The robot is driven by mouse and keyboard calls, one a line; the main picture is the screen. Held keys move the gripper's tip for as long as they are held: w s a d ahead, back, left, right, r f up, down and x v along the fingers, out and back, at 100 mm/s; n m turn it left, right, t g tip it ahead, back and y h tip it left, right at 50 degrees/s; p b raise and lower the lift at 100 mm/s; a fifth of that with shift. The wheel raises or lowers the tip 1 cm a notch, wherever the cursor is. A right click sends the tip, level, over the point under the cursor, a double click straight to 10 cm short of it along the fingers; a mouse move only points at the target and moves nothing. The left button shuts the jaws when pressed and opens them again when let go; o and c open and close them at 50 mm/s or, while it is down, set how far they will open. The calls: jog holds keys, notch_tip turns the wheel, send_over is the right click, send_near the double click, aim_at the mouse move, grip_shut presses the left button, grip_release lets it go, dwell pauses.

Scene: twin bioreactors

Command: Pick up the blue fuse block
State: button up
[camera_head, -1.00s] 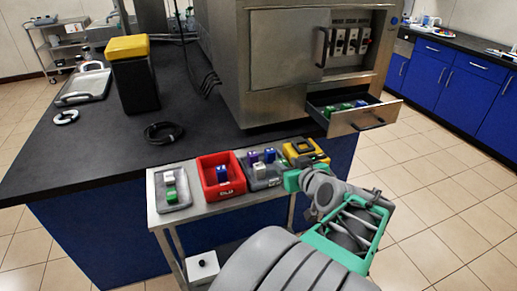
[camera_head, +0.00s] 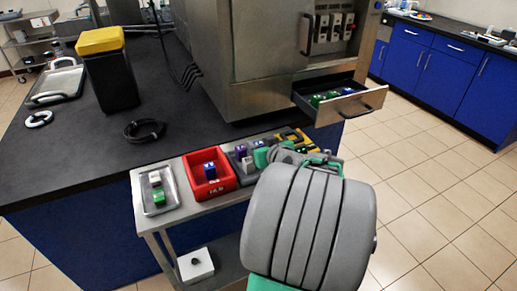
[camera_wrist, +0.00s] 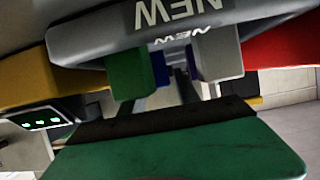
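The grey tray marked NEW (camera_wrist: 275,28) shows upside down across the top of the wrist view. A green block (camera_wrist: 128,75), a white block (camera_wrist: 217,52) and a narrow blue block (camera_wrist: 160,70) show at it. In the head view, a purple block (camera_head: 240,150) and a white block (camera_head: 249,163) stand in that tray, with a blue one (camera_head: 259,143) partly hidden behind my arm. Another blue block (camera_head: 210,169) stands in the red bin (camera_head: 228,184). My green gripper (camera_head: 264,156) is at the NEW tray; its fingertips are hidden there, and their opening is unclear in the wrist view.
A grey tray (camera_head: 147,205) with white and green blocks is at the left of the side table. A yellow device (camera_head: 292,136) sits right of the NEW tray. An open drawer (camera_head: 345,106) with several green and blue blocks juts out behind my arm.

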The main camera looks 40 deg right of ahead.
grip_shut()
jog(key=shift+r, duration=0.1)
dwell(0.4)
